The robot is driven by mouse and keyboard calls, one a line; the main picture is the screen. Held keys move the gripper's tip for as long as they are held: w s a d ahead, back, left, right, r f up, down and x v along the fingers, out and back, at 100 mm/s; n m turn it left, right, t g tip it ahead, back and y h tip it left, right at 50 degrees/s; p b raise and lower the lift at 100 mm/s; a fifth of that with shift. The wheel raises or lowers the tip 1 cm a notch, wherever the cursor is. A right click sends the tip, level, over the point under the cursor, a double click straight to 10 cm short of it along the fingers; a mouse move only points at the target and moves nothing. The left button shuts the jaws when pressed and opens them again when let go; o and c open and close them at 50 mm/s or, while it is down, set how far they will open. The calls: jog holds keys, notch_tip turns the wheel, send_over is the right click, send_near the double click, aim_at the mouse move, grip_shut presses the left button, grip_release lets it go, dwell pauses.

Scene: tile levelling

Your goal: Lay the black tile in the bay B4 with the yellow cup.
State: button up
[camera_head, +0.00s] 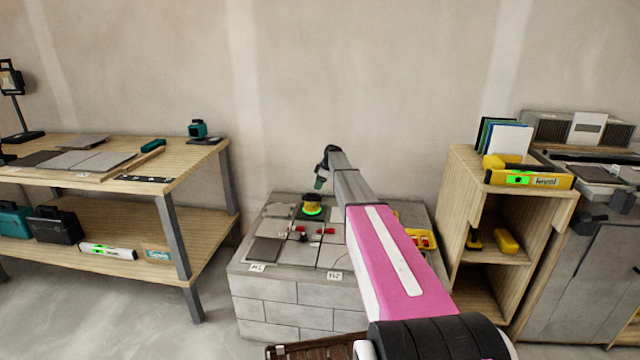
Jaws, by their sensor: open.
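The yellow cup (312,201), with a dark top and a lit green ring at its base, stands upright on the tiled top of a grey block plinth (290,294). My gripper (319,184) is open and points down just above the cup, apart from it or very close; the small scale hides the exact gap. A dark tile edge (482,132) shows in the upright tile rack at right; I cannot tell whether it is the black tile. A dark grey tile (264,250) lies at the plinth's front left. The label of bay B4 is not readable, and my arm covers the plinth's right part.
Small red clips (329,231) stand on the tile joints. A yellow tray (421,239) sits at the plinth's right. A wooden bench (190,160) with tiles and tools stands left. A wooden cabinet (461,185) with a yellow level (530,179) stands right.

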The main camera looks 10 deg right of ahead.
aim_at(314, 194)
jog(key=x, duration=1)
jog(key=shift+d, duration=0.1)
jog(key=shift+c, duration=0.3)
grip_shut()
jog(key=shift+r, duration=0.1)
